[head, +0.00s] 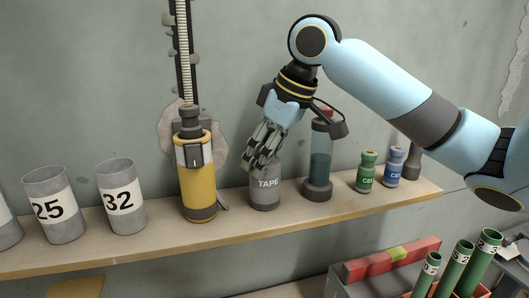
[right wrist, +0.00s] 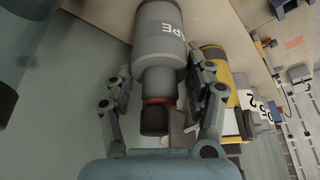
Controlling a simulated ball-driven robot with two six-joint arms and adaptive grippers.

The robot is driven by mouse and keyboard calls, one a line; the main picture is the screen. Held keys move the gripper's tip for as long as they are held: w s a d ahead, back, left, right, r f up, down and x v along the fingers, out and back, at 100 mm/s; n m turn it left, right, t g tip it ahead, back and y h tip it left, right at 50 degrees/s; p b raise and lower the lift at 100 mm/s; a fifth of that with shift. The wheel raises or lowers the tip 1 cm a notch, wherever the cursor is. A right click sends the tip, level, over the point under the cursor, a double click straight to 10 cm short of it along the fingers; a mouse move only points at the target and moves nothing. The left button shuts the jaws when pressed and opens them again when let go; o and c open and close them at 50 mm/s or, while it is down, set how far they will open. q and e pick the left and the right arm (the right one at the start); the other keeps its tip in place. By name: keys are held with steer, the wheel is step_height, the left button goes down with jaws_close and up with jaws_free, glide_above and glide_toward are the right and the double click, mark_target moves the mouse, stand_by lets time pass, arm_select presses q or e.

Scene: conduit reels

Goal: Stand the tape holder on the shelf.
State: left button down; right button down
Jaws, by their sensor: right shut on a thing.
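The tape holder (head: 265,189) is a grey cylinder marked TAPE. In the head view it looks upright, with its base at the shelf (head: 330,208); I cannot tell whether the base touches. My right gripper (head: 262,162) comes down on it from above, shut on its upper part. In the right wrist view the fingers (right wrist: 162,92) lie on both sides of the tape holder (right wrist: 158,40), whose narrower neck and dark end point toward the palm. The fingers hide its top in the head view. My left gripper is out of view.
A yellow canister (head: 197,185) stands left of the tape holder, and a dark clear-bodied bottle (head: 320,165) close on its right. Cups marked 25 (head: 55,208) and 32 (head: 121,200) stand further left. Green (head: 366,175) and blue (head: 393,168) small bottles stand at right.

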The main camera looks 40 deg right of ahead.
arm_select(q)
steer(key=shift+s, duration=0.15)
arm_select(e)
steer(key=c, duration=0.9)
jaws_free()
steer(key=shift+f, duration=0.1)
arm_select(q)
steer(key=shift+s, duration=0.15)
arm_select(e)
steer(key=o, duration=0.4)
steer(key=shift+o, duration=0.2)
steer(key=shift+s+d+r, duration=0.1)
steer(key=shift+s+r, duration=0.05)
steer(key=shift+r, duration=0.45)
arm_select(q)
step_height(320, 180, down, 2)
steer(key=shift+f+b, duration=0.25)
steer(key=shift+b, duration=0.95)
arm_select(e)
steer(key=v, duration=1.1)
steer(key=shift+s, duration=0.15)
